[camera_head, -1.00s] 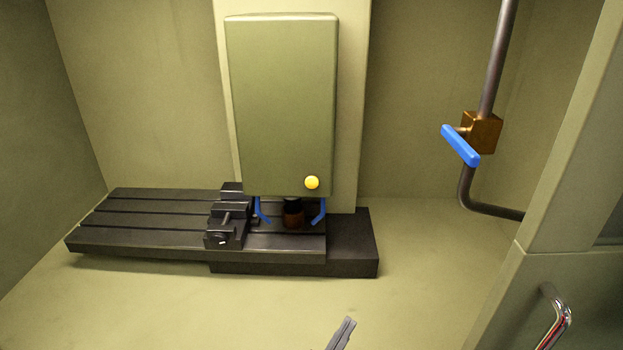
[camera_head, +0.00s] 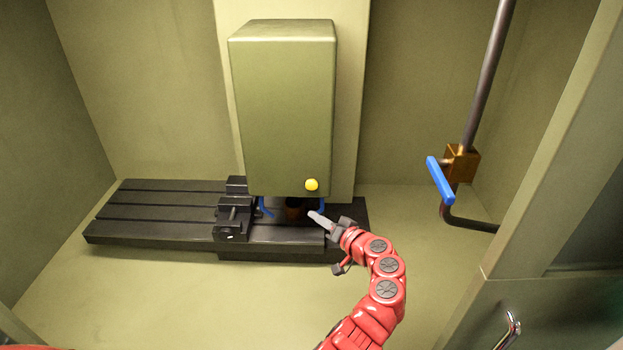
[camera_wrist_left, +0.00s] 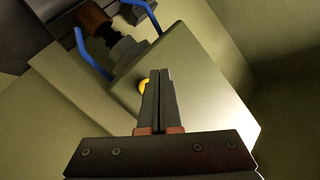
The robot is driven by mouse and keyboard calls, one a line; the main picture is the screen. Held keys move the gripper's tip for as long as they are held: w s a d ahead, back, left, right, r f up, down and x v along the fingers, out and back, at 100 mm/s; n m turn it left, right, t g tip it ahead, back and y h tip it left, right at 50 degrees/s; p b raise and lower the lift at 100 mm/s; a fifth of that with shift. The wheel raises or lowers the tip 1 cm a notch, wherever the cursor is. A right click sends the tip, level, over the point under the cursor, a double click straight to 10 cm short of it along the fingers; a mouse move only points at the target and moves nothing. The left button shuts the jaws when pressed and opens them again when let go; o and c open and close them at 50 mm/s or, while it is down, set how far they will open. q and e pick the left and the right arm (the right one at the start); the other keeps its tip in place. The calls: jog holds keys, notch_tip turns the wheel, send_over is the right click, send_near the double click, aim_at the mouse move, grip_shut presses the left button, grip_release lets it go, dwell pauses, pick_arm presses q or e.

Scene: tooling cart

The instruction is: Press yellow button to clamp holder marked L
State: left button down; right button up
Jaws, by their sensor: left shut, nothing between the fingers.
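The yellow button (camera_head: 311,185) is a small round knob low on the front of the grey-green machine head (camera_head: 285,110). My left gripper (camera_head: 313,215) is in front of the machine, its shut, empty fingertips just below the button in the head view. In the left wrist view the button (camera_wrist_left: 144,85) shows partly behind the shut fingers (camera_wrist_left: 160,72); I cannot tell whether they touch. A brown and dark holder (camera_head: 294,208) sits under the head between blue hoses, also seen in the wrist view (camera_wrist_left: 94,20). No L mark is readable. My right gripper is out of view.
A dark slotted table (camera_head: 150,210) with a vise (camera_head: 233,215) lies below the machine head. A blue-handled valve (camera_head: 440,180) on a pipe is at the right. A door with a metal handle (camera_head: 510,328) stands at the lower right. The front floor is clear.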

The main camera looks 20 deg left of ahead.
aim_at(311, 185)
pick_arm(q)
jog(key=shift+s+a+r+n+g+y, duration=0.2)
jog(key=shift+s+r+n+g, duration=0.15)
jog(key=shift+r, duration=0.15)
jog(key=shift+s+a+r+n+g+y, duration=0.15)
jog(key=shift+s+r+n+g+y, duration=0.15)
jog(key=shift+r, duration=0.2)
jog(key=shift+t, duration=0.25)
jog(key=w+a+b, duration=0.2)
jog(key=w+b, duration=0.6)
jog(key=b, duration=0.7)
jog(key=shift+w+a+b, duration=0.15)
jog(key=shift+w+b, duration=0.1)
jog(key=shift+b, duration=0.15)
jog(key=shift+f, duration=0.1)
dwell(0.8)
